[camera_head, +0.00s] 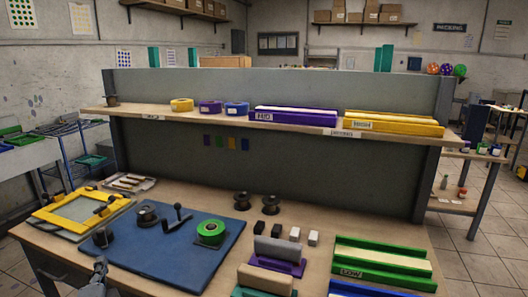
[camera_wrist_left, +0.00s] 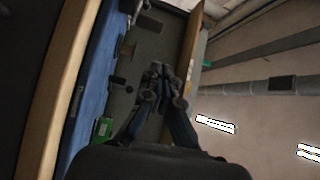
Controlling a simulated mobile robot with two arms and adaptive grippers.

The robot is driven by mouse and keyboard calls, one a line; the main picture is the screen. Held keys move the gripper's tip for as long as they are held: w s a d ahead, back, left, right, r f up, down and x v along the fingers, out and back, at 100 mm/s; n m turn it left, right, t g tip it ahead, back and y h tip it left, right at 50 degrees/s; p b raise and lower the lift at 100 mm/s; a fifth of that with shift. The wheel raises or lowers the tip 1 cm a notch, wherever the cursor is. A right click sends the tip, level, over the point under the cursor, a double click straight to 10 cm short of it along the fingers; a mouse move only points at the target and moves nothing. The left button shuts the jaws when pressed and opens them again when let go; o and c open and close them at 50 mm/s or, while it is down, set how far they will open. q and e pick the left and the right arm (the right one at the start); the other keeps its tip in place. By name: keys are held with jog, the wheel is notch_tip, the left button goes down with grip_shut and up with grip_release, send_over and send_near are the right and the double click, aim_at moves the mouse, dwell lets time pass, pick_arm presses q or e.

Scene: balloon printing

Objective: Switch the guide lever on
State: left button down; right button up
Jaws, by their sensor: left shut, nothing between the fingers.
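A dark lever (camera_head: 178,213) with an upright handle stands on the blue mat (camera_head: 160,262) on the workbench. I cannot tell from its look whether it is on or off. My left gripper (camera_head: 98,272) is at the bottom left of the head view, in front of the mat's near left edge and apart from the lever. In the left wrist view the left gripper (camera_wrist_left: 162,75) is shut and empty, with the blue mat (camera_wrist_left: 95,75) to its left. My right gripper is in neither view.
Dark round pieces (camera_head: 147,214) and a green tape roll (camera_head: 210,232) sit near the lever. A yellow frame (camera_head: 55,218) lies on the left. Dark spools (camera_head: 242,200) stand behind the mat. A shelf (camera_head: 215,114) spans the back.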

pick_arm(q)
jog(key=s+d+f+n+g+h, duration=0.2)
jog(key=s+d+f+n+g, duration=0.25)
jog(key=s+f, duration=0.35)
jog(key=s+d+f+n+g+h, duration=0.1)
jog(key=s+d+f+n+g, duration=0.35)
jog(key=s+f, duration=0.3)
jog(key=s+d+f+n+g+h, duration=0.1)
jog(key=s+d+f+g+h, duration=0.15)
jog(key=s+d, duration=0.45)
jog(key=s+d+f+n+g+h, duration=0.1)
jog(key=s+d+f+g+h, duration=0.15)
jog(key=s, duration=0.75)
notch_tip(320, 180, down, 26)
jog(key=s+r+g, duration=0.1)
jog(key=s, duration=0.1)
jog(key=s+a+f+g, duration=0.1)
jog(key=s+a+f, duration=0.1)
jog(key=s+f, duration=1.4)
jog(key=shift+s+m+y, duration=0.15)
jog(key=shift+m+y, duration=0.15)
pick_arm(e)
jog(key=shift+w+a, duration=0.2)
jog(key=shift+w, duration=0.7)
